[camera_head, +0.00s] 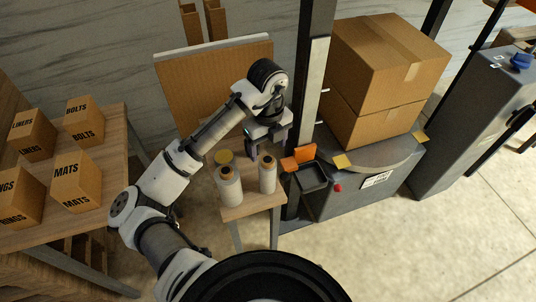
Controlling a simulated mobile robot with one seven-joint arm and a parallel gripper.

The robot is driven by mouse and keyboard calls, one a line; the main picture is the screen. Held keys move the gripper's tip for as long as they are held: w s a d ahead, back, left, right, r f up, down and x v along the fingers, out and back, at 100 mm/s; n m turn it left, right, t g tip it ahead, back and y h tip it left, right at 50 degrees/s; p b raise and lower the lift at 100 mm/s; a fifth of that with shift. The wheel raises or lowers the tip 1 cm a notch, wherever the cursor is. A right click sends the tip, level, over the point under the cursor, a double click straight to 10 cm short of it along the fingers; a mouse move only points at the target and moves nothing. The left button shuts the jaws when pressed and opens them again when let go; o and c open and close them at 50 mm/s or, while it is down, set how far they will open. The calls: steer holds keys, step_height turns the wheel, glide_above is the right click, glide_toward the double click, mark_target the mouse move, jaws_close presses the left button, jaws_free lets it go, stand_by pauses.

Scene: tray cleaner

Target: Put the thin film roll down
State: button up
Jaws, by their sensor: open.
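My gripper (258,143) is open and points down over the back right of a small wooden stand (238,211). Just under its fingers a narrow, dark-topped thing (252,154) shows in part; it may be the thin film roll, but it is too small and too covered to be sure. Two pale upright rolls with dark core ends stand at the front of the stand, the left roll (230,188) thicker than the right roll (267,176). A yellow round-topped thing (224,157) stands behind the left roll. I cannot tell whether my fingers touch anything.
A dark tray (312,177) and an orange block (304,153) sit right of the stand, by a dark post (310,90). Large cartons (390,60) stand on a grey machine (375,182). A table (115,125) with labelled boxes is at left. A brown panel (190,85) stands behind.

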steer(key=shift+r, duration=0.55)
